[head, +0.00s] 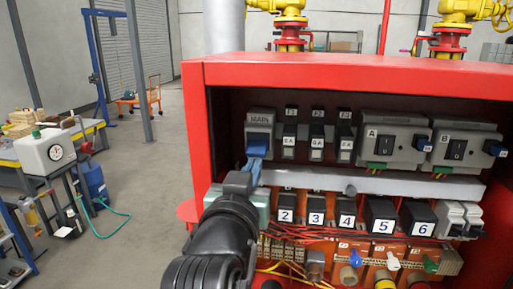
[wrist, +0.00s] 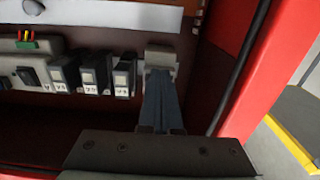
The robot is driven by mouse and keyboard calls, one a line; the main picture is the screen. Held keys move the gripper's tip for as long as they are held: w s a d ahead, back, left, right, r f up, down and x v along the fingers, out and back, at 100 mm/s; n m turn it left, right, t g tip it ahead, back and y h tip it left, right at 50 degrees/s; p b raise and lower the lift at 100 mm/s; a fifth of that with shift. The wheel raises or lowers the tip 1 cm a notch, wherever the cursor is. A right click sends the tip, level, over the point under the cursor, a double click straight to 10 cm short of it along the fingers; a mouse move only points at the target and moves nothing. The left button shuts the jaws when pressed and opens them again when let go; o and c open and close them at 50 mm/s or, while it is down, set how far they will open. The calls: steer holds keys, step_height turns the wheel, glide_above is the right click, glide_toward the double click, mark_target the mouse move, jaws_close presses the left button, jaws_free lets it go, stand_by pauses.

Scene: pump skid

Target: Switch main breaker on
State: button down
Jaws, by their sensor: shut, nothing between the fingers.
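The main breaker (head: 261,118) is a grey module labelled MAIN at the upper left inside the red cabinet. Its blue lever (head: 259,146) shows at its lower front. My gripper (head: 255,163) is shut and empty, its blue-grey fingers just under the lever. I cannot tell whether they touch it. In the wrist view, which looks upside down, the shut fingers (wrist: 159,95) reach up to the pale front of the breaker (wrist: 160,56). The fingers hide the lever there, so its exact position is unclear.
The red cabinet (head: 350,75) frames the panel, its left wall close to my gripper. Small breakers (head: 316,140) stand right of the main one, then modules A (head: 385,145) and B (head: 457,150). Numbered relays (head: 316,212) and wiring lie below. Open floor is at the left.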

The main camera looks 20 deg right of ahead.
steer(key=shift+r+p, duration=0.6)
steer(key=shift+r, duration=0.3)
steer(key=shift+s+a+f, duration=0.15)
steer(key=shift+s+a, duration=0.2)
steer(key=shift+s, duration=0.15)
steer(key=shift+b+v, duration=0.4)
steer(key=shift+v, duration=2.55)
steer(key=shift+f, duration=0.2)
steer(key=s+a+r+n+t+y+b, duration=0.1)
steer(key=s+a+r+n+t+y, duration=0.2)
steer(key=r, duration=0.6)
steer(key=s+a+r+n+t+y+b, duration=0.2)
steer(key=s+a+r+t+y, duration=0.4)
steer(key=a+r+t, duration=0.3)
steer(key=shift+s+a+r+n+y, duration=0.3)
steer(key=shift+a+r+n+y, duration=0.2)
steer(key=shift+a+r+n, duration=0.45)
